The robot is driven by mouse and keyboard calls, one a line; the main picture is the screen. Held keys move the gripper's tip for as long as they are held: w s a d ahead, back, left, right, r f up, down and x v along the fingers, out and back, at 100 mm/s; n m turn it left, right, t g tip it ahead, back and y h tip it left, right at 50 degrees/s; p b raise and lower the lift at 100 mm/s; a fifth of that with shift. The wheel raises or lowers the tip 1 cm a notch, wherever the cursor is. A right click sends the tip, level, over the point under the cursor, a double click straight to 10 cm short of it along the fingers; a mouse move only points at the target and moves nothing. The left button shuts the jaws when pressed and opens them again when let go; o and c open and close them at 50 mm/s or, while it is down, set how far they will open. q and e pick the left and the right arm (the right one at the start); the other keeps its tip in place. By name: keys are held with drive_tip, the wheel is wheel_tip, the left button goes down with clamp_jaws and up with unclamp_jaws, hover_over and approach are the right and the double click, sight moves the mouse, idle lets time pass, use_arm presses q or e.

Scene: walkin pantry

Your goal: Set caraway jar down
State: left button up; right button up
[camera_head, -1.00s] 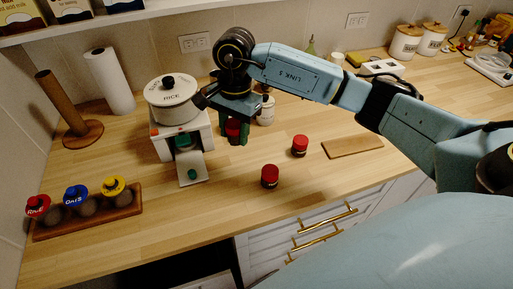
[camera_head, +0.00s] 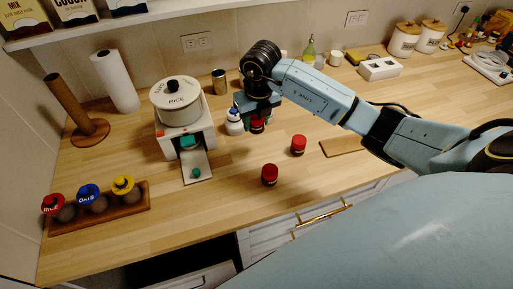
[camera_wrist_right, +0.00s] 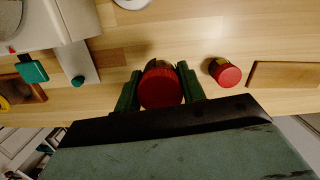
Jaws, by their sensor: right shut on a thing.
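My right gripper (camera_head: 258,121) is shut on a jar with a red lid (camera_head: 257,126), taken as the caraway jar; its label cannot be read. In the right wrist view the red lid (camera_wrist_right: 160,87) sits between the two green fingers of the gripper (camera_wrist_right: 160,92), one on each side. The jar is upright over the wooden counter; I cannot tell whether its base touches. Two similar red-lidded jars stand nearer the front, one (camera_head: 298,146) to the right and one (camera_head: 269,175) closer to the edge. My left gripper is not in view.
A white rice dispenser (camera_head: 184,134) stands left of the gripper, with a white bottle (camera_head: 234,126) between. A wooden board (camera_head: 343,147) lies to the right. A rack of colored-lid jars (camera_head: 98,213) is at front left. Counter between dispenser and front jars is clear.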

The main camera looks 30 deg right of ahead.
sight(256, 150)
wheel_tip(256, 150, down, 10)
drive_tip(key=shift+r, duration=0.1)
idle(0.4)
drive_tip(key=shift+f, duration=0.2)
drive_tip(key=o, duration=1)
drive_tip(key=shift+o, duration=0.2)
drive_tip(key=shift+r, duration=0.15)
drive_tip(key=r, duration=0.4)
drive_tip(key=s+r, duration=0.1)
drive_tip(key=r, duration=0.7)
drive_tip(key=shift+s, duration=0.25)
